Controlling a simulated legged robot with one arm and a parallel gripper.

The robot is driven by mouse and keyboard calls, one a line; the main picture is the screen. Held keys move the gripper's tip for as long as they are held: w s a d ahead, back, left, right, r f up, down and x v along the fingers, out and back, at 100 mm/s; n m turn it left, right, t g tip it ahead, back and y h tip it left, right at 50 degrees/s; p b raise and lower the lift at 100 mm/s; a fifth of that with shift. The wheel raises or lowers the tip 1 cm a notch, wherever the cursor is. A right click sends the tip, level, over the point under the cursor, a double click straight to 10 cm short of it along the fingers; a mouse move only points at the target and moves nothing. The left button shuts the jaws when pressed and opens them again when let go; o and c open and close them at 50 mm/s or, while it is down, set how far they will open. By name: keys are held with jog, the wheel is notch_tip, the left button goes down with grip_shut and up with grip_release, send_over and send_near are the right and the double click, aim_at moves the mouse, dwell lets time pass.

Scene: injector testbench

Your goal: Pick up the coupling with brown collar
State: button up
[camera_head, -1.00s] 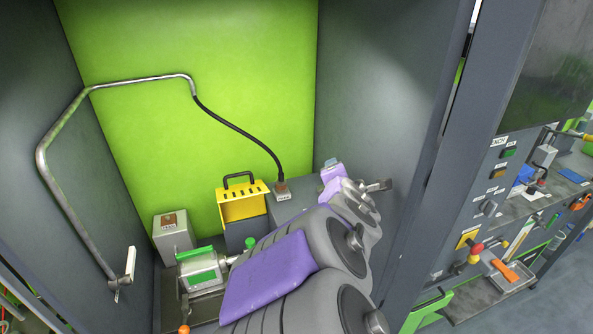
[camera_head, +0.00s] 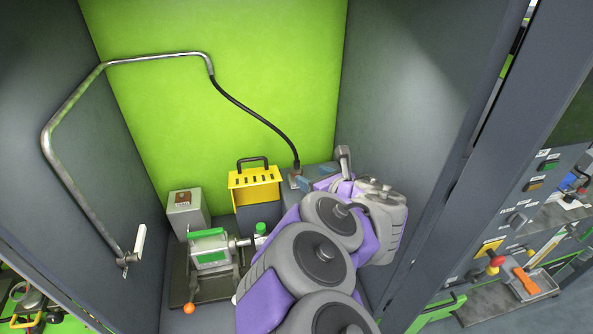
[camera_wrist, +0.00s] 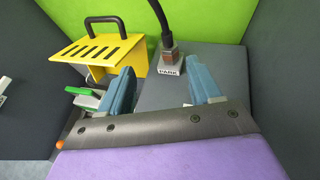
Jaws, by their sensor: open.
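The coupling with the brown collar (camera_wrist: 171,54) sits on the end of the black hose, upright in a block labelled PARK (camera_wrist: 172,73). In the head view only its upper part near the hose end (camera_head: 296,168) shows, with my gripper just right of it. My gripper (camera_wrist: 163,84) is open and empty. Its two blue fingers point toward the coupling, one on each side in the wrist view, with the coupling farther off between them. I see no contact.
A yellow slotted holder (camera_head: 254,179) with a black handle stands left of the coupling. A green-and-grey device (camera_head: 210,250) and a grey box (camera_head: 187,212) are farther left. A bent metal pipe (camera_head: 150,58) carries the hose. A grey side wall (camera_head: 420,90) rises on the right.

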aim_at(299, 167)
jog(key=w+f, duration=0.1)
jog(key=w, duration=0.1)
jog(key=w+a+f, duration=0.1)
jog(key=w, duration=0.1)
jog(key=w+f, duration=0.1)
jog(key=w, duration=0.1)
jog(key=shift+w+a, duration=0.2)
jog(key=shift+a, duration=0.1)
jog(key=shift+w+a+f, duration=0.15)
jog(key=shift+w+a, duration=0.1)
jog(key=shift+w+a+f, duration=0.15)
jog(key=shift+w+a, duration=0.05)
jog(key=shift+a, duration=0.4)
jog(key=shift+w+a+f, duration=0.15)
jog(key=shift+a, duration=0.4)
jog(key=x, duration=0.2)
jog(key=shift+w+f, duration=0.25)
jog(key=shift+w, duration=0.05)
jog(key=shift+w+d+f, duration=0.2)
jog(key=shift+w+f, duration=0.1)
jog(key=shift+w, duration=0.4)
jog(key=shift+a, duration=0.5)
jog(key=shift+a+f, duration=0.1)
jog(key=shift+a, duration=0.2)
jog(key=shift+c, duration=1.4)
jog(key=shift+w+d, duration=0.1)
jog(key=shift+d, duration=0.3)
jog(key=c, duration=0.8)
